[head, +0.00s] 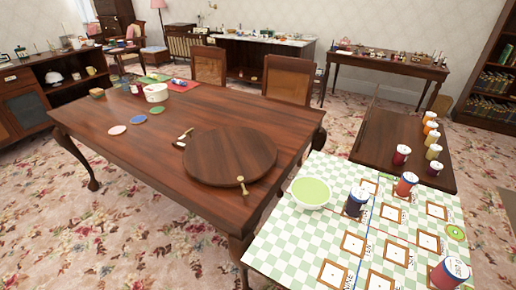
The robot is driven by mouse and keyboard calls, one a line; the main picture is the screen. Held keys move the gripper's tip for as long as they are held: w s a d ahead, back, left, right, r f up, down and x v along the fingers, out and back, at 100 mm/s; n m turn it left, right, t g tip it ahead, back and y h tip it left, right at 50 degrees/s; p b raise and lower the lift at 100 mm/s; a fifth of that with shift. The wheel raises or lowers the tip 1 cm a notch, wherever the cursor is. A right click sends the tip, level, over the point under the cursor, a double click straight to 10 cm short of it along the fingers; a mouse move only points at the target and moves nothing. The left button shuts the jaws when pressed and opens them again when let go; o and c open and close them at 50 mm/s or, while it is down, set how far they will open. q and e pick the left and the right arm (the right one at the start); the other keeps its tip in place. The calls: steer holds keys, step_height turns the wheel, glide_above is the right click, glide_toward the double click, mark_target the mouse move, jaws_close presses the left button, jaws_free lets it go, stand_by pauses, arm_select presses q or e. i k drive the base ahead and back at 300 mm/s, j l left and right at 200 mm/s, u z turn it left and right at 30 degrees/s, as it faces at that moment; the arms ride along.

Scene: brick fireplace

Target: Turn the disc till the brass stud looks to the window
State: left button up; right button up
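The disc (228,153) is a round dark wooden plate lying flat on the near right part of the large wooden table (150,180). A small brass stud (242,186) shows at the disc's near edge, slightly right of its middle, pointing toward the near side. A bright pale patch (86,12) at the top left may be the window; I cannot tell for sure. Neither of my grippers is in view, and nothing touches the disc's rim from my side.
Two small brush-like items (184,137) lie close to the disc's left edge. Coloured coasters (137,119) and a white pot (156,93) are farther back. A checked table (270,240) with a green bowl (310,192) and several jars stands at the right. The table's near left is clear.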

mark_target(232, 156)
steer(key=k+l+u, duration=0.15)
steer(key=i+j+z, duration=0.2)
steer(key=j+z, duration=0.3)
steer(key=j, duration=0.15)
steer(key=j+z, duration=0.5)
steer(key=j, duration=0.2)
steer(key=j+z, duration=0.5)
steer(key=j, duration=0.2)
steer(key=k+j+z, duration=0.2)
steer(key=j+z, duration=0.3)
steer(key=j, duration=0.2)
